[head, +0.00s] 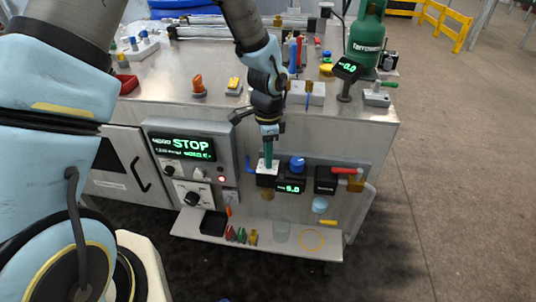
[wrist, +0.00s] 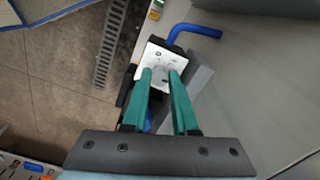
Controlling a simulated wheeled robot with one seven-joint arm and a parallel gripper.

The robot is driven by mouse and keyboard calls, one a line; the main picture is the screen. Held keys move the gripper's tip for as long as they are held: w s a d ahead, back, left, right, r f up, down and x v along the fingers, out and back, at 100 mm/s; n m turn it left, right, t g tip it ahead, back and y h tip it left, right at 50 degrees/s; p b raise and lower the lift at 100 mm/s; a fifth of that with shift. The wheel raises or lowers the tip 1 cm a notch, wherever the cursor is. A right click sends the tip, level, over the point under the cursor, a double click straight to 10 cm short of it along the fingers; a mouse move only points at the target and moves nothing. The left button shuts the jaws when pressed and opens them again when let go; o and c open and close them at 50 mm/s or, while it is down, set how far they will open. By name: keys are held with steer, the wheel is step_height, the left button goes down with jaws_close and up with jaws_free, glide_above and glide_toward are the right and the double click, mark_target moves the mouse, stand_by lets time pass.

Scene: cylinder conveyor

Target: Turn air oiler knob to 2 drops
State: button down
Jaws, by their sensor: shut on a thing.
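The air oiler (head: 267,181) is the dark unit at the left of the row on the front of the metal bench, with a white plate on top and an amber bowl below. My gripper (head: 268,160) points down onto its top, with the green fingers at the white plate. In the wrist view, my gripper (wrist: 161,75) has a finger on each side of the middle of the white plate (wrist: 158,52). It is shut on the oiler knob, which is mostly hidden between the fingertips. Marks on the plate are too small to read.
A blue regulator knob (head: 297,164) stands close to the right, above a green display (head: 290,188) reading 5.0. A red-handled valve (head: 347,171) is farther right. A blue pipe (wrist: 195,30) runs beside the oiler. A panel reading STOP (head: 190,147) is at the left.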

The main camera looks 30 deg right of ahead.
steer(key=shift+m, duration=0.4)
steer(key=c, duration=0.7)
jaws_free()
steer(key=shift+r, duration=0.1)
step_height(320, 180, up, 11)
steer(key=b, duration=0.1)
steer(key=shift+f, duration=0.2)
steer(key=w+a+r+n, duration=0.1)
steer(key=w+a+n, duration=0.25)
steer(key=a, duration=0.45)
steer(key=w+a+r+n, duration=0.1)
steer(key=w+a+n, duration=0.2)
steer(key=a+n, duration=0.35)
steer(key=s+a+r+n+t, duration=0.1)
steer(key=s+a+n, duration=0.1)
steer(key=a+n, duration=0.9)
steer(key=a, duration=0.9)
steer(key=shift+s+a+n+t, duration=0.3)
steer(key=shift+s+a+n, duration=0.05)
steer(key=shift+s+n, duration=0.05)
